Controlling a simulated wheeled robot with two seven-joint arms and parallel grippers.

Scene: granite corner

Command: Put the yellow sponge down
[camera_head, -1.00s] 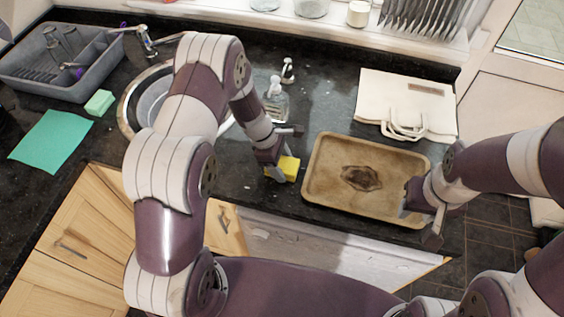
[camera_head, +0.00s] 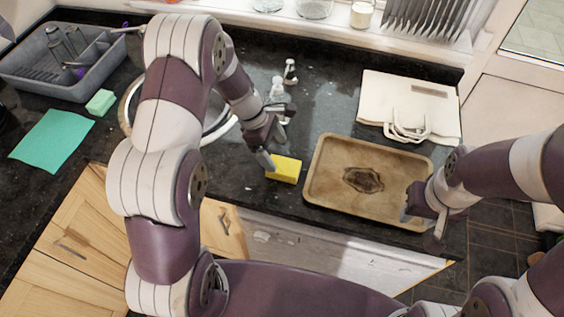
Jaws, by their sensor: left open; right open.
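The yellow sponge (camera_head: 285,169) lies on the dark granite counter, just left of the tan tray. My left gripper (camera_head: 272,150) is open, just above and to the left of the sponge; whether a fingertip touches it I cannot tell. My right gripper (camera_head: 423,222) is open at the right front corner of the tan tray (camera_head: 318,184), with its fingers around the rim. The tray has a dark stain in its middle and holds nothing.
A sink (camera_head: 215,128) is partly hidden behind my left arm. A soap bottle (camera_head: 278,92) stands behind my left gripper. A cream bag (camera_head: 408,103) lies behind the tray. A green sponge (camera_head: 101,102), a green cloth (camera_head: 52,140) and a grey dish rack (camera_head: 100,75) are at the left.

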